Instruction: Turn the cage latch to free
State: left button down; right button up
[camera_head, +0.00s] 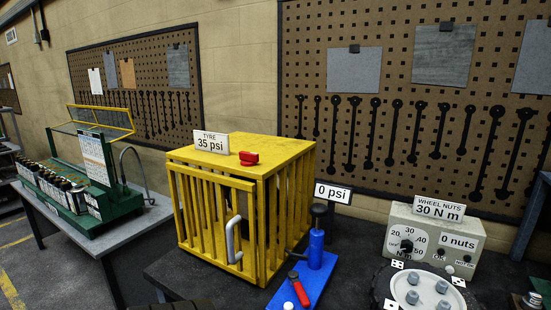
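A yellow barred cage (272,172) stands on the dark bench in the middle of the view. A small red latch piece (249,158) sits on its top, near the front edge. The barred front door (205,214) looks closed and has a pale grey handle (233,240) at its lower right. A dark shape inside the cage is mostly hidden by the bars. Neither of my grippers can be made out in the head view. No lettering on the latch is legible.
A green rack (104,218) stands left.

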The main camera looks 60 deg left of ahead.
aim_at(249, 160)
jog(key=u, duration=3.75)
jog(key=i, duration=1.05)
jog(key=z, duration=3.3)
